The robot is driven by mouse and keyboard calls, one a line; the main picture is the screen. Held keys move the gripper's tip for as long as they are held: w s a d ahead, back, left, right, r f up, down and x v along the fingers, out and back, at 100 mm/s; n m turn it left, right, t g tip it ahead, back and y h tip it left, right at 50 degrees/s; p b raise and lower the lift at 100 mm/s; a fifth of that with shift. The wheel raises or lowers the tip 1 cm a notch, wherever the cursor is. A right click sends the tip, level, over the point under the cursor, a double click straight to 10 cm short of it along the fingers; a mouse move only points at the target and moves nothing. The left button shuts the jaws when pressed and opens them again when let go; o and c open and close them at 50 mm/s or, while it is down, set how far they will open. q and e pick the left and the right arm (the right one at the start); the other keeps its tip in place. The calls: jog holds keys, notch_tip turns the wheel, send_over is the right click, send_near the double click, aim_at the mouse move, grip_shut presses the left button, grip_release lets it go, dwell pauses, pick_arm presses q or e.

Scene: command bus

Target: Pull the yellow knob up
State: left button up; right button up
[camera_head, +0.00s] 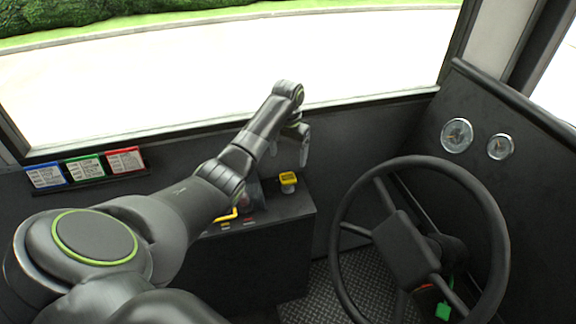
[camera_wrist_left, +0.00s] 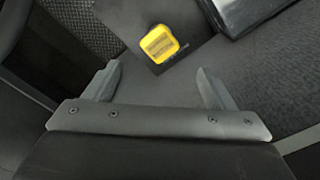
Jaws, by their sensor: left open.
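The yellow knob (camera_head: 288,180) is a small squarish cap on a pale stem, on top of the dark console (camera_head: 262,232). In the left wrist view the knob (camera_wrist_left: 159,44) lies beyond the fingertips, roughly between their lines. My left gripper (camera_head: 304,148) hangs above the console, just above and slightly right of the knob in the head view. In the left wrist view my left gripper (camera_wrist_left: 157,72) is open, with nothing between its fingers and a gap to the knob. My right gripper is not in view.
A yellow handle (camera_head: 228,215) and small coloured controls sit on the console left of the knob, partly behind my left arm. A steering wheel (camera_head: 352,182) stands to the right. Blue, green and red labelled boxes (camera_head: 85,168) line the sill under the windshield.

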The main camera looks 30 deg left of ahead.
pick_arm(q)
notch_tip(320, 180, up, 10)
jog(key=p, duration=0.3)
jog(key=shift+f, duration=0.1)
dwell(0.5)
